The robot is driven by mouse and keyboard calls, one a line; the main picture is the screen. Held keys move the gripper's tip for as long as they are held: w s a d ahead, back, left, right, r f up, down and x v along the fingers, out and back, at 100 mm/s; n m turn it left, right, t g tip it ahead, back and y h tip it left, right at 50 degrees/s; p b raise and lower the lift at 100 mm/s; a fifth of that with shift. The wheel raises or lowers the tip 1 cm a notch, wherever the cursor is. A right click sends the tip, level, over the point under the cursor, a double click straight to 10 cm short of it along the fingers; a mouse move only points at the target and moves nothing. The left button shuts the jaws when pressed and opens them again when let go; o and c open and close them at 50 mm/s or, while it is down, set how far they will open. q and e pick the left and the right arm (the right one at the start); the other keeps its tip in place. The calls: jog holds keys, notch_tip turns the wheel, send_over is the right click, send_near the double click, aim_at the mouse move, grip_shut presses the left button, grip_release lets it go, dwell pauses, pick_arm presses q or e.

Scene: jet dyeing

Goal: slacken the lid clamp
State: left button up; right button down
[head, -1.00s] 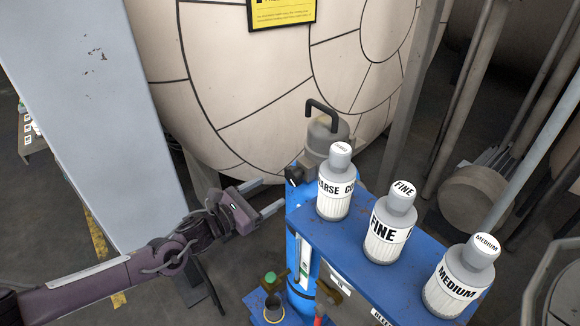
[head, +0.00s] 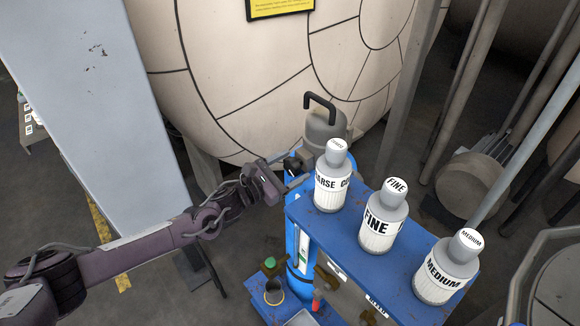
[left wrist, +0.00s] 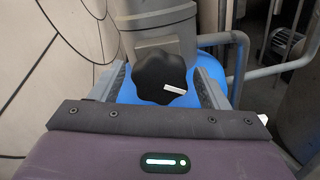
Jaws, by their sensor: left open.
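The lid clamp's black lobed knob (left wrist: 160,78) shows in the left wrist view, on the side of a grey housing (left wrist: 152,25). In the head view the grey lid housing with its bent black handle (head: 320,102) stands behind the bottles. My left gripper (head: 297,178) is open. In the left wrist view its two fingers (left wrist: 162,88) stand on either side of the knob, and I cannot tell whether they touch it. A small white mark lies across the knob's lower right. My right gripper is not in view.
A blue shelf (head: 336,241) close to the right of my left gripper bears bottles marked COARSE (head: 331,180), FINE (head: 380,222) and MEDIUM (head: 445,272). A large cream vessel (head: 240,80) stands behind. A grey column (head: 95,110) is at the left.

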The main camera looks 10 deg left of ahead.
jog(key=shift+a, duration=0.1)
pick_arm(q)
jog(key=c, duration=1)
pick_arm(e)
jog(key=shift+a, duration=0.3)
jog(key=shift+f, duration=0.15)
